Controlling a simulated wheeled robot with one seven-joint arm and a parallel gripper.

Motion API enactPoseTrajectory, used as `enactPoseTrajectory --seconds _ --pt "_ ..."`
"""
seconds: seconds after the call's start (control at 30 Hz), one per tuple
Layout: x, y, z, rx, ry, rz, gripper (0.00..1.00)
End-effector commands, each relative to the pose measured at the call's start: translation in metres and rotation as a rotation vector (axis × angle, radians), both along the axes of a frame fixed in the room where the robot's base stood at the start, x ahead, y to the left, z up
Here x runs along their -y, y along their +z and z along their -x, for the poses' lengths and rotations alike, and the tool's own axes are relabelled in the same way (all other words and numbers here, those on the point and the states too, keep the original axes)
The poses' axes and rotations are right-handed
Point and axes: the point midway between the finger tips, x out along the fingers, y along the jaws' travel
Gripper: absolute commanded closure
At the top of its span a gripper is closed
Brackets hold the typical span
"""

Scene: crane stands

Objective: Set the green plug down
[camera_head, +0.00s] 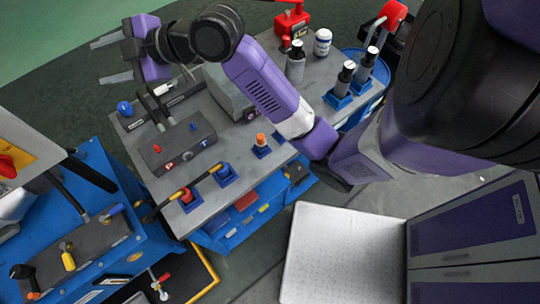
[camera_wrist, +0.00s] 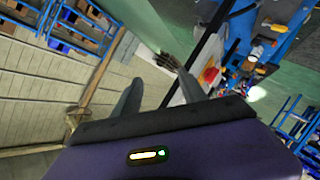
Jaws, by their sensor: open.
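My gripper (camera_head: 97,62) is raised at the upper left in the head view, beyond the left end of the grey worktop (camera_head: 214,200). Its two fingers are apart with nothing between them. In the wrist view my gripper (camera_wrist: 158,75) also shows spread, empty fingers against a distant background. I cannot make out a green plug in either view. On the worktop's front edge, a red socket (camera_head: 188,199) and a blue socket (camera_head: 226,176) each have a yellow-and-black piece at them. An orange-topped piece (camera_head: 261,139) stands on a blue base behind them.
A grey control box (camera_head: 178,146) with small levers sits on the worktop. Dark cylinders in blue holders (camera_head: 341,98), a white jar (camera_head: 322,42) and a red device (camera_head: 292,22) stand toward the back. A blue bench (camera_head: 110,235) is at the left. My arm crosses above the worktop.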

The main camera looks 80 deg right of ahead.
Motion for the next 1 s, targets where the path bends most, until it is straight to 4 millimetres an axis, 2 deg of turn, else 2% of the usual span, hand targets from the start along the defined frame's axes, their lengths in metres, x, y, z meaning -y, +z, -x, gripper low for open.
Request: enactPoseTrajectory --seconds 0.03,0.2,0.33,0.47,0.67,0.83,1.0 --pt "-0.021 0.009 -0.008 0.053 -0.011 -0.083 0.50" --pt "-0.065 0.025 -0.015 0.189 -0.094 -0.352 0.50" --pt "-0.092 0.017 -0.006 0.240 -0.166 -0.545 0.50" --pt "-0.117 -0.004 0.016 0.251 -0.246 -0.709 0.50" --pt "-0.151 -0.054 0.071 0.217 -0.371 -0.883 0.50" --pt "-0.172 -0.096 0.138 0.159 -0.453 -0.943 0.50" --pt "-0.178 -0.125 0.215 0.095 -0.489 -0.928 0.50"
